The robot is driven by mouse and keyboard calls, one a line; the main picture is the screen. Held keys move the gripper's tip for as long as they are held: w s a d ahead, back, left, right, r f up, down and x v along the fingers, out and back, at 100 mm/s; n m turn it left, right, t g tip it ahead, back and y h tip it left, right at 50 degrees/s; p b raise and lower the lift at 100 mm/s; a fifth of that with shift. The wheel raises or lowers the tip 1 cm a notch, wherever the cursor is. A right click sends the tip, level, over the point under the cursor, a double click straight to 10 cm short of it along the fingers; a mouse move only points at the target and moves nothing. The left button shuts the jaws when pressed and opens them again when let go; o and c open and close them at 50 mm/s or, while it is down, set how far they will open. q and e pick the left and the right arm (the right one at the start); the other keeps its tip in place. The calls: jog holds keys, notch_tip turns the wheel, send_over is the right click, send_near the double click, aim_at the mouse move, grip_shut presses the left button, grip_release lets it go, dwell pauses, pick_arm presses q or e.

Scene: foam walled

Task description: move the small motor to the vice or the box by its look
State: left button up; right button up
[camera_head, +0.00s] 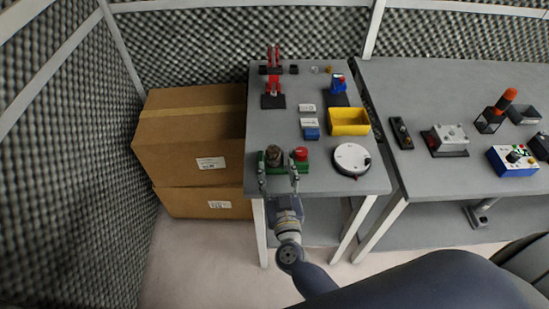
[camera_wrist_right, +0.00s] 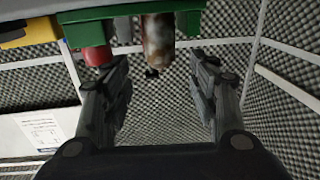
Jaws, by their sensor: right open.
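A brown, rusty-looking cylinder (camera_head: 274,154), which looks like the small motor, stands in a green holder (camera_head: 285,170) at the table's front edge. In the right wrist view the motor (camera_wrist_right: 157,40) shows brown and pale patches, with a dark tip. My right gripper (camera_head: 279,181) is open at the front of the holder, its fingers pointing toward it. The wrist view shows nothing between the fingers (camera_wrist_right: 160,90); the motor lies just beyond them. A yellow box (camera_head: 348,129) stands to the right. A blue device (camera_head: 338,84), perhaps the vice, stands behind it. My left gripper is not seen.
A red cylinder (camera_head: 301,154) stands beside the motor. A white round device (camera_head: 351,160) is to the right. White and blue small boxes (camera_head: 309,122) and a red clamp-like tool (camera_head: 273,88) stand farther back. Cardboard boxes (camera_head: 190,135) are stacked at left.

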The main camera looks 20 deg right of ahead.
jog(key=shift+s+a, duration=0.2)
jog(key=shift+s, duration=0.8)
jog(key=shift+s+a, duration=0.15)
jog(key=shift+s, duration=0.8)
